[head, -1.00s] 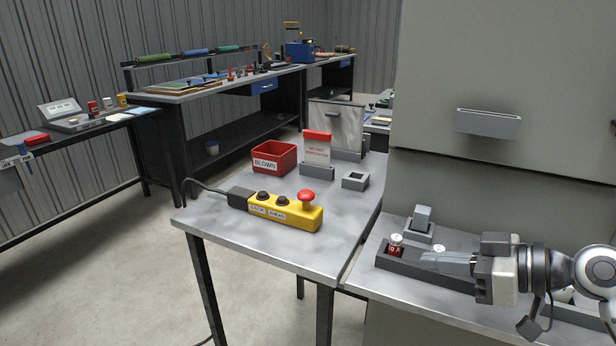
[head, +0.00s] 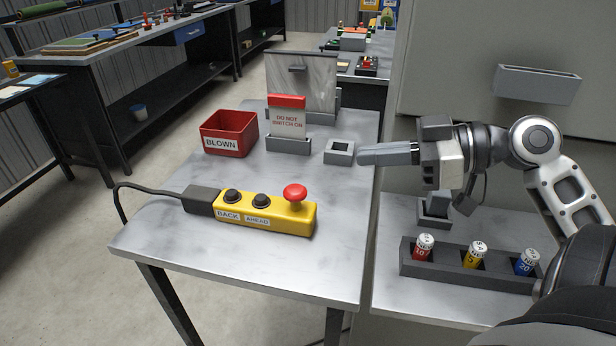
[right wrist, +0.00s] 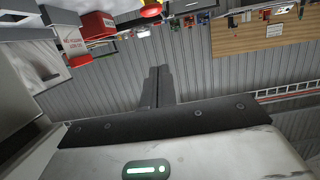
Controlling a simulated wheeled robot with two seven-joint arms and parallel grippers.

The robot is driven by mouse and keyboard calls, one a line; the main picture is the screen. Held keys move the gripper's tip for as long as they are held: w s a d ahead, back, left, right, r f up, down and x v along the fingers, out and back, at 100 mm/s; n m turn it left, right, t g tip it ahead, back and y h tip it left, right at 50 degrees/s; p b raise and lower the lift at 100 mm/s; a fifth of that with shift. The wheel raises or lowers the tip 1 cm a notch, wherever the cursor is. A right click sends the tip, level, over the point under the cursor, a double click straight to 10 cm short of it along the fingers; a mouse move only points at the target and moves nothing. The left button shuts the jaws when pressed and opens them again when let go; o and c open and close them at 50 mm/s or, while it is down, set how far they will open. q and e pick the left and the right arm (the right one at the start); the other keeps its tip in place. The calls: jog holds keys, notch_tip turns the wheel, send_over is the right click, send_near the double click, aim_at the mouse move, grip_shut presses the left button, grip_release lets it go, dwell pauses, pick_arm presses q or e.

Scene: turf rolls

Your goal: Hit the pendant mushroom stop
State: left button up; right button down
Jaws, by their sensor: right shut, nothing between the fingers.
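The yellow pendant (head: 265,214) lies on the grey metal table, with two black buttons labelled BACK and AHEAD and a red mushroom stop (head: 295,194) at its right end. A black cable leaves its left end. My right gripper (head: 362,154) is shut and empty, above the table's right edge, pointing left. It is right of and behind the mushroom stop, clearly apart from it. In the right wrist view the shut fingers (right wrist: 158,87) show, with a yellow piece with a red part, likely the pendant (right wrist: 151,10), cut by the top edge. My left gripper is not in view.
A red BLOWN bin (head: 229,133), a DO NOT SWITCH ON sign (head: 288,122) and a small grey square holder (head: 340,152) stand behind the pendant. A dark rack (head: 448,262) of fuses stands at right. The table in front of the pendant (head: 240,265) is clear.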

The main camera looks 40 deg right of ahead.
jog(key=p, duration=0.2)
send_over(310, 211)
notch_tip(310, 211, down, 2)
notch_tip(310, 211, down, 3)
jog(key=shift+r, duration=0.1)
jog(key=shift+f, duration=0.65)
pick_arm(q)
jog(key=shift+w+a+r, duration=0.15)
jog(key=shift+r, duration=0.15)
pick_arm(e)
jog(key=shift+f, duration=0.15)
pick_arm(q)
jog(key=shift+b, duration=0.3)
